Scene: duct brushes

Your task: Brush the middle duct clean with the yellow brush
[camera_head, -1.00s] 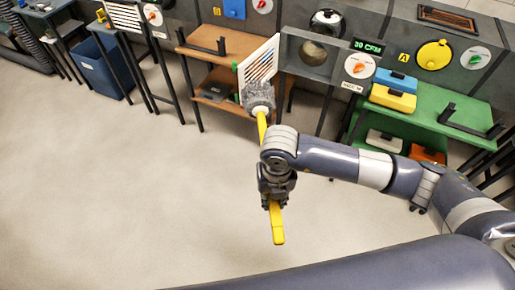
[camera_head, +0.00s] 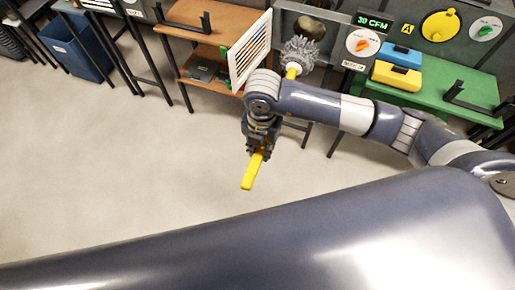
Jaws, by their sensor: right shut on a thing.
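My right gripper (camera_head: 258,150) is shut on the long handle of the yellow brush (camera_head: 250,177). The handle slants up and right, partly hidden behind my wrist. The brush's grey bristle head (camera_head: 300,53) stands in front of the middle duct (camera_head: 285,22), over the lower part of its opening. I cannot tell whether the bristles are inside the duct or just before it. The duct's white slatted cover (camera_head: 250,50) is swung open to the left of the brush head. My left gripper is out of view.
A display reading 30 CFM (camera_head: 372,21) and a dial with an orange knob (camera_head: 363,42) sit right of the duct. A green shelf (camera_head: 430,95) holds blue and yellow boxes. A wooden shelf (camera_head: 220,32) stands left. The floor below is clear.

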